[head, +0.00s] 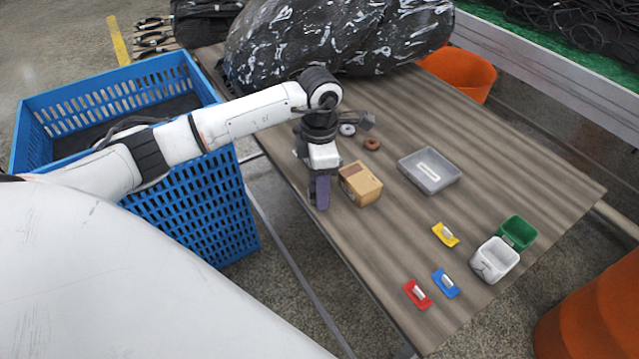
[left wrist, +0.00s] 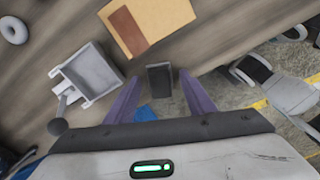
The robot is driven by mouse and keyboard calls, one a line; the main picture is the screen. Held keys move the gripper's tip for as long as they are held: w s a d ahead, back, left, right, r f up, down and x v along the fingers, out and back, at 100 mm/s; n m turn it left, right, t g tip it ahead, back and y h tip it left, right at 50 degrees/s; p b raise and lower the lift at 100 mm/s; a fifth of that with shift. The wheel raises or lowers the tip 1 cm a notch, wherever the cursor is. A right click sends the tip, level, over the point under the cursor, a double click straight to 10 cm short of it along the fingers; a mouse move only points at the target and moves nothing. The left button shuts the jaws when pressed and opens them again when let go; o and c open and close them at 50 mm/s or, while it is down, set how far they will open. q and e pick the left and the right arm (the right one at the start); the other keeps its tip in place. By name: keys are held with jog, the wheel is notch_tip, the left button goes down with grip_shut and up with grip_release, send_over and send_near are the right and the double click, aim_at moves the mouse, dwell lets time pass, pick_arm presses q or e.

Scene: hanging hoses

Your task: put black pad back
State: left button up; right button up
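My left gripper (head: 320,198) points down at the table's left edge, just left of the cardboard box. In the left wrist view its two purple fingers (left wrist: 159,77) are apart. A small black pad (left wrist: 160,79) shows between them, with a gap visible on each side. I cannot tell how the pad rests or how far below the fingertips it is. In the head view I cannot make out the pad; the gripper may hide it. My right gripper is not in view.
The cardboard box (head: 360,184) stands close beside the gripper. A grey tray (head: 430,172), white bin (head: 494,261), green bin (head: 517,233) and yellow (head: 446,235), red (head: 418,294) and blue (head: 446,283) handled pieces lie to the right. A blue crate (head: 215,200) stands left; a black bag (head: 290,40) is behind.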

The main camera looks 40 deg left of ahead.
pick_arm(q)
jog(key=shift+r, duration=0.1)
notch_tip(320, 180, up, 12)
dwell(0.5)
